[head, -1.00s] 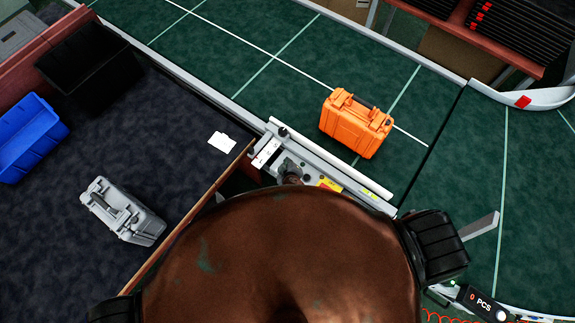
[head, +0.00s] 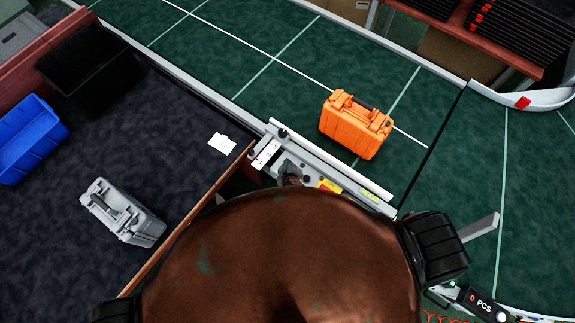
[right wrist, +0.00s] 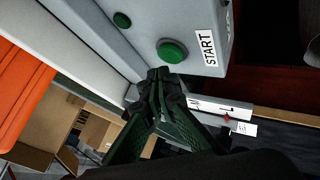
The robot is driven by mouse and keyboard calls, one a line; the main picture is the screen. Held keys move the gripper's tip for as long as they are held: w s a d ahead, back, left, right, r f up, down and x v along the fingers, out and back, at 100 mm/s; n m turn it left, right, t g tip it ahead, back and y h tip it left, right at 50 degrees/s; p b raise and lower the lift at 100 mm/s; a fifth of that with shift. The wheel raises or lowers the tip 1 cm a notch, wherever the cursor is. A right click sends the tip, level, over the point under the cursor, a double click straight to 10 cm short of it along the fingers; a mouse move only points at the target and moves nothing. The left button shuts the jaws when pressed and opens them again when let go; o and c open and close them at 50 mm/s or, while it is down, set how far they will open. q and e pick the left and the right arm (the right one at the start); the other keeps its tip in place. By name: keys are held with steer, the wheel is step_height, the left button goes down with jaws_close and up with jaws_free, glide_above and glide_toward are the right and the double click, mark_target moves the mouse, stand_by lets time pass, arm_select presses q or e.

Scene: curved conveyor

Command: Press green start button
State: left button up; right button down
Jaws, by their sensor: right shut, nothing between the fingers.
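The green start button (right wrist: 172,51) is a round, dark green cap on a grey control box beside a white START label (right wrist: 207,47) in the right wrist view. My right gripper (right wrist: 158,74) is shut and empty. Its fingertips are just below the button in that view; I cannot tell whether they touch it. In the head view, the right gripper (head: 290,177) shows as a small dark shape over the grey control panel (head: 268,153) at the conveyor's edge, mostly hidden by my own body. The button cannot be made out there. My left gripper is not in view.
An orange case (head: 356,125) stands on the green conveyor (head: 250,60). A grey case (head: 123,212), a blue bin (head: 30,140) and a black bin (head: 85,62) are on the dark table at left. A smaller green button (right wrist: 122,20) is on the same box.

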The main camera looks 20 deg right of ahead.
steer(key=shift+f, duration=0.15)
steer(key=shift+f+b, duration=0.25)
steer(key=shift+b, duration=0.1)
